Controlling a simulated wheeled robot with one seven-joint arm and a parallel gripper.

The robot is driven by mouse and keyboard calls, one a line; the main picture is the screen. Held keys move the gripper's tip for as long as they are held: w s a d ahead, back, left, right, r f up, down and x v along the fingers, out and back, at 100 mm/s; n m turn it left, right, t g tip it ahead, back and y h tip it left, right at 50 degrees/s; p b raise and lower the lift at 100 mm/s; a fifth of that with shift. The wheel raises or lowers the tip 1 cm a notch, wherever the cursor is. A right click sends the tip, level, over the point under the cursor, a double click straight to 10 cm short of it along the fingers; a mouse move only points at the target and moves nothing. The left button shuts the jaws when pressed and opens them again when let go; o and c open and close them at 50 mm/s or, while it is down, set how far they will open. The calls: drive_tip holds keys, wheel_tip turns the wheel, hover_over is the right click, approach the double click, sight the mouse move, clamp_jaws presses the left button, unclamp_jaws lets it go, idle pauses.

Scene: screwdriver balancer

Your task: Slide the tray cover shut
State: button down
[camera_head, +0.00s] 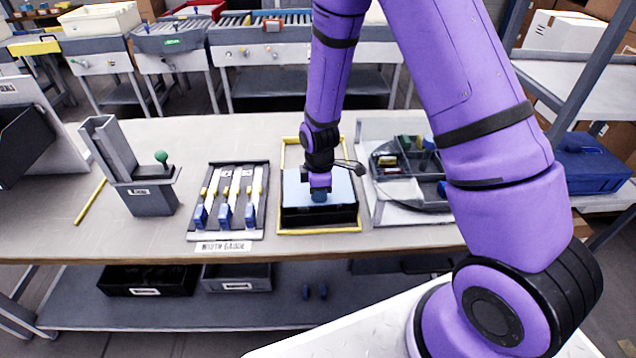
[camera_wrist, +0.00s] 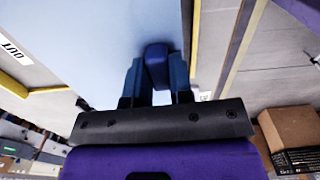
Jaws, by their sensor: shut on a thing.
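The tray (camera_head: 318,217) is a black box inside a yellow outline on the workbench, in the middle of the head view. Its light blue cover (camera_head: 345,187) lies over the back part of it, and the dark front part shows uncovered. My gripper (camera_head: 319,193) points down at the cover. In the wrist view my gripper (camera_wrist: 157,85) is shut on a dark blue handle (camera_wrist: 157,60). The cover (camera_wrist: 110,40) also fills the left middle of that view. My arm and wrist hide part of the cover in the head view.
Farther left stands a grey fixture (camera_head: 150,199) with a green knob. On the right a divided parts tray (camera_head: 385,172) sits close by. The bench front is clear.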

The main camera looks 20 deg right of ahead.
drive_tip(key=shift+s, duration=0.1)
drive_tip(key=c, duration=1)
unclamp_jaws()
drive_tip(key=shift+r, duration=0.1)
wheel_tip(320, 180, up, 11)
drive_tip(key=shift+f, duration=0.2)
drive_tip(key=shift+r, duration=0.1)
